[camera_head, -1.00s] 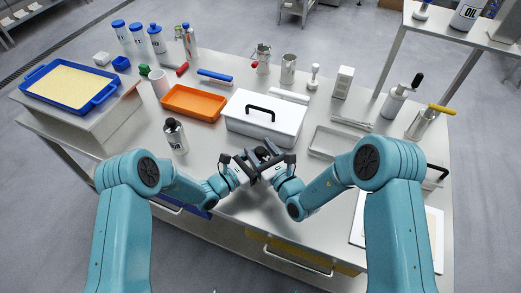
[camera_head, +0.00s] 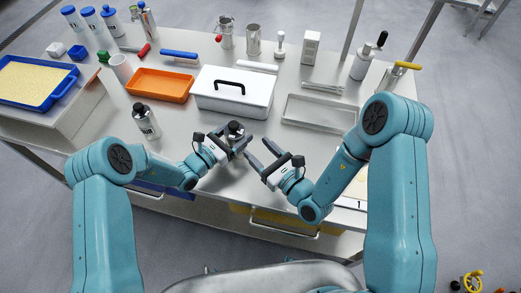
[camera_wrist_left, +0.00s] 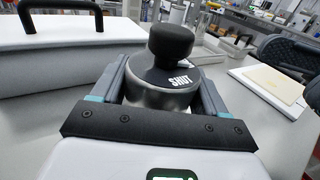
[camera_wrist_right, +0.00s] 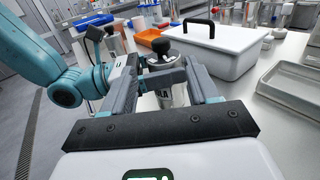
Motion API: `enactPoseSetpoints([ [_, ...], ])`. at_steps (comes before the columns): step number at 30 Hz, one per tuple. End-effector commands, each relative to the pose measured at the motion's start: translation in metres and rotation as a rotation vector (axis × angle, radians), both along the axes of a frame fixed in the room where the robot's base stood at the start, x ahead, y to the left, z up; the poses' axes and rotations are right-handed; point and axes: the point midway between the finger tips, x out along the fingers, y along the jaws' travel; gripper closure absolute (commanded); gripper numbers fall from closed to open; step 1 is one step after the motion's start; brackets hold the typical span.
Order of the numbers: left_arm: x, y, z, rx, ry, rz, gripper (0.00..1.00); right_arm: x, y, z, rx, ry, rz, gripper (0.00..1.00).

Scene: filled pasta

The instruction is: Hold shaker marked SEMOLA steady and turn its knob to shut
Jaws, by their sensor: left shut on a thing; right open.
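The shaker (camera_head: 236,129) is a steel can with a black top and knob. It stands upright between the fingers of my left gripper (camera_head: 228,140), which is shut on it. In the left wrist view the round black knob (camera_wrist_left: 171,43) sits above a lid (camera_wrist_left: 165,84) that reads SHUT on the near side. In the right wrist view the can's label (camera_wrist_right: 165,98) ends in "LA"; the rest is hidden by a finger. My right gripper (camera_head: 262,154) is open and empty, just right of the shaker and apart from it.
A white lidded box (camera_head: 233,92) stands behind the grippers, with an orange tray (camera_head: 160,85) to its left and a steel tray (camera_head: 318,112) to its right. A second black-topped shaker (camera_head: 146,120) stands left of my left gripper. The table's front edge is close.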

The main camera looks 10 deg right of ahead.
Motion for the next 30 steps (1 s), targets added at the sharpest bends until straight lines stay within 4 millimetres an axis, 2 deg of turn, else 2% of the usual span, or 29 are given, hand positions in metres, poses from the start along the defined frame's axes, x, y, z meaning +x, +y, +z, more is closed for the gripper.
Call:
enactPoseSetpoints([
  [9, 0.0, 0.0, -0.001, 0.002, 0.001, 0.0, 0.7, -0.002, 0.005, -0.003, 0.045, 0.043, 0.027, 0.4],
  [13, 0.0, 0.0, -0.001, 0.002, 0.001, 0.0, 0.7, -0.003, 0.031, 0.001, 0.138, 0.088, 0.215, 0.4],
  [16, 0.0, 0.0, -0.001, 0.002, 0.001, 0.0, 0.7, 0.004, 0.035, 0.005, 0.152, 0.087, 0.356, 0.4],
  [20, 0.0, 0.0, -0.001, 0.002, 0.001, 0.001, 0.7, 0.017, 0.018, 0.004, 0.092, 0.065, 0.473, 0.4],
  [25, 0.0, 0.0, -0.001, 0.002, 0.001, 0.0, 0.7, 0.039, -0.027, 0.003, -0.005, -0.002, 0.476, 0.4],
  [27, 0.0, 0.0, -0.001, 0.001, 0.001, 0.0, 0.7, 0.041, -0.032, 0.002, -0.005, 0.001, 0.457, 0.4],
  [30, 0.0, 0.0, -0.001, 0.001, 0.001, 0.0, 0.7, 0.047, -0.025, 0.001, -0.004, 0.002, 0.452, 0.4],
])
